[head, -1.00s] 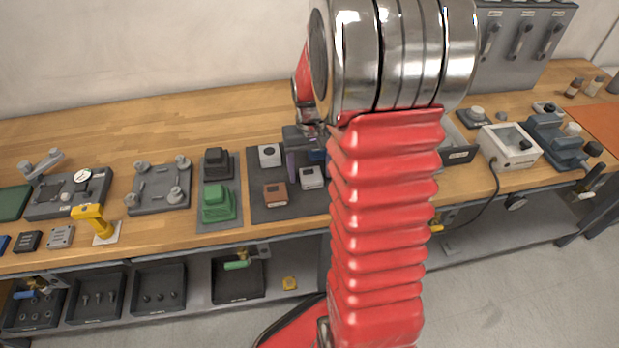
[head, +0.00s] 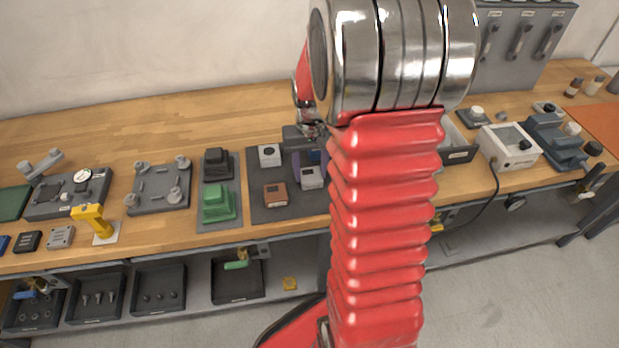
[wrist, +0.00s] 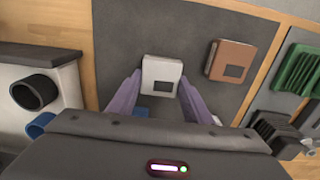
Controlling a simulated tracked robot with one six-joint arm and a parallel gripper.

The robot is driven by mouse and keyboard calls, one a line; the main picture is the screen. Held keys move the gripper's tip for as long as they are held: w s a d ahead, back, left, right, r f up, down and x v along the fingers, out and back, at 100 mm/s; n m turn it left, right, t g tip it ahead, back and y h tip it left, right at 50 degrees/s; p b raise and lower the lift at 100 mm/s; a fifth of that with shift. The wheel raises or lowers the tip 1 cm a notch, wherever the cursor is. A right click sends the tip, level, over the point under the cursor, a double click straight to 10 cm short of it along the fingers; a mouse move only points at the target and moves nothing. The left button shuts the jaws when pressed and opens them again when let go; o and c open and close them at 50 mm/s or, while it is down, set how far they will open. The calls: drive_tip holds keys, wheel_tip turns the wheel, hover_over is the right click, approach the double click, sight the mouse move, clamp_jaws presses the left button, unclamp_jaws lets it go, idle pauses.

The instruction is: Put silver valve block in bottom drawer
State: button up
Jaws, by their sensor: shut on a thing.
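The silver valve block (head: 311,178) sits on a dark grey mat (head: 258,208) in the head view. In the wrist view the silver block (wrist: 162,76) lies between the tips of my gripper's purple fingers (wrist: 161,84), which are shut on it. It appears to be still at mat level. My arm hides part of the gripper in the head view. An open grey drawer (head: 459,155) with a label shows right of my arm; the arm covers its left part, and I cannot tell its level.
A second silver-grey block (head: 269,155), a copper block (head: 275,194) and a blue block (head: 314,156) are close by on the mat. Green (head: 216,202) and black (head: 216,163) finned parts stand left. A white box (head: 508,146) stands right of the drawer. The bench's back left is clear.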

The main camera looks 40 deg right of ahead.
sight(310, 173)
drive_tip(key=shift+r, duration=0.15)
drive_tip(key=shift+c, duration=0.6)
wheel_tip(310, 173, up, 10)
drive_tip(key=shift+f, duration=0.2)
idle(0.4)
